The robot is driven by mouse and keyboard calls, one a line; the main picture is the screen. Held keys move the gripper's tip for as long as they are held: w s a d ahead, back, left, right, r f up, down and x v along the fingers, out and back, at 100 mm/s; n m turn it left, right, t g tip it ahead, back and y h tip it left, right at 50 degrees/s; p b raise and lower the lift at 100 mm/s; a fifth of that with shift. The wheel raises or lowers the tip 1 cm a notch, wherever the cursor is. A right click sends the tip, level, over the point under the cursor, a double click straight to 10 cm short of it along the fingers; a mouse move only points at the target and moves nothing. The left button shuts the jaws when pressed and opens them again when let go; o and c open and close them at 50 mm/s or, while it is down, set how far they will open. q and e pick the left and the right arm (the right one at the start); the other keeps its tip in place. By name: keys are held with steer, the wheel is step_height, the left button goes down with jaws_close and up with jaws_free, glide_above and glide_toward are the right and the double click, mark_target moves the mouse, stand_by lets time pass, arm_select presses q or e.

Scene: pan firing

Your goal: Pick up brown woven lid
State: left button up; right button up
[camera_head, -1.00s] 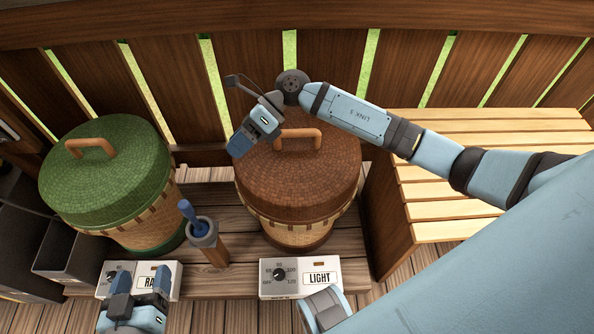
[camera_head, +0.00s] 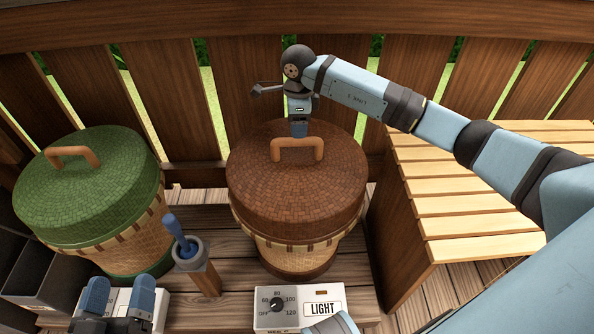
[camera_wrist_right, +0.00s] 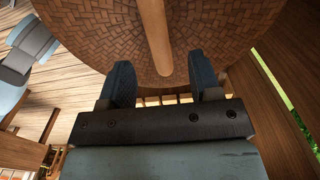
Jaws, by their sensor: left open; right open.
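The brown woven lid (camera_head: 297,178) sits on its woven basket in the middle of the head view, with an orange-brown arched handle (camera_head: 298,143) on top. My right gripper (camera_head: 299,130) points down just behind the handle. In the right wrist view its open fingers (camera_wrist_right: 166,82) stand apart, with the handle (camera_wrist_right: 155,38) running up from between them and the lid (camera_wrist_right: 95,28) below. I cannot tell whether the fingers touch the handle. My left gripper (camera_head: 119,296) is open and empty at the lower left, over a control box.
A green lidded basket (camera_head: 90,185) stands at the left. A post with a blue-handled tool (camera_head: 184,240) stands between the baskets. A box marked LIGHT (camera_head: 312,307) is in front. A slatted bench (camera_head: 480,180) is at the right, a wooden fence (camera_head: 170,90) behind.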

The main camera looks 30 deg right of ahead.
steer(key=b, duration=0.2)
glide_above(297, 163)
steer(key=w, duration=0.2)
steer(key=f, duration=0.5)
steer(key=shift+s+d+f, duration=0.2)
steer(key=shift+d+f, duration=0.05)
steer(key=shift+d, duration=0.15)
steer(key=shift+f, duration=0.15)
arm_select(q)
steer(key=shift+s+d+r+t+h, duration=0.1)
steer(key=shift+d+r+t+h, duration=0.2)
steer(key=shift+d+r+h, duration=0.3)
steer(key=shift+a+f, duration=0.1)
steer(key=shift+a, duration=0.15)
arm_select(e)
jaws_close()
